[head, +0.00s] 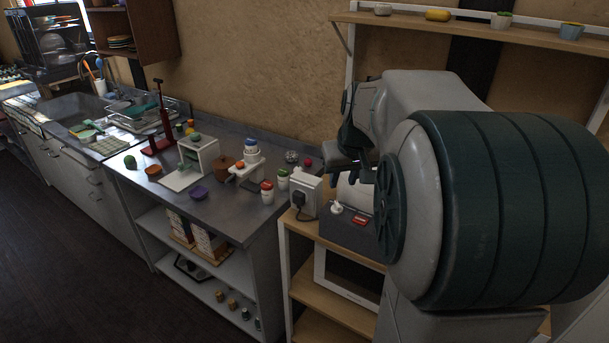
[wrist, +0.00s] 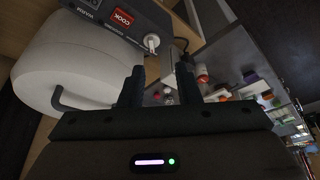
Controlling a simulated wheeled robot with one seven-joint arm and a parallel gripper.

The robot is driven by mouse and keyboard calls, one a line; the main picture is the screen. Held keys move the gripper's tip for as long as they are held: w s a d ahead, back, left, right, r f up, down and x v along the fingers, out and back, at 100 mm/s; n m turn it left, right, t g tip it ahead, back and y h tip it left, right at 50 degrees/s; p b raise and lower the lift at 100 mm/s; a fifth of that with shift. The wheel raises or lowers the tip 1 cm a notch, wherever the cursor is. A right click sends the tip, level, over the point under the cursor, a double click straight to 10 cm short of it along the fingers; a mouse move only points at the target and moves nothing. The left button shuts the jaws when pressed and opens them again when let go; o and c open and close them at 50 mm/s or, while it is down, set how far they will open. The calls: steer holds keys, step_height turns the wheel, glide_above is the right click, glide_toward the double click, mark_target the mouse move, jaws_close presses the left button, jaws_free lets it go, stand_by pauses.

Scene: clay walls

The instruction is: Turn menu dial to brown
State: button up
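A dark grey appliance panel (head: 345,232) carries a red button and a small white knob, the likely menu dial (head: 337,208). In the wrist view the dial (wrist: 152,42) sits at the end of the panel (wrist: 130,8), beside a red button marked COOK (wrist: 123,16). Its small labels are too small to read, so its setting cannot be told. My gripper (wrist: 172,88) is open and empty, with its two dark fingers apart. The dial shows beyond the left finger, apart from it. In the head view my gripper (head: 352,170) hangs above the panel, partly hidden by my arm.
A rounded white body (wrist: 75,65) adjoins the panel. A white socket box (head: 306,195) with a black plug stands left of it. A microwave (head: 345,275) sits on the shelf below. The counter (head: 225,205) at left holds several small items. An upper shelf (head: 480,30) runs behind my arm.

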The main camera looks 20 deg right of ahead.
steer(key=w+d, duration=0.1)
steer(key=d, duration=0.1)
glide_toward(338, 204)
steer(key=x, duration=0.8)
jaws_close()
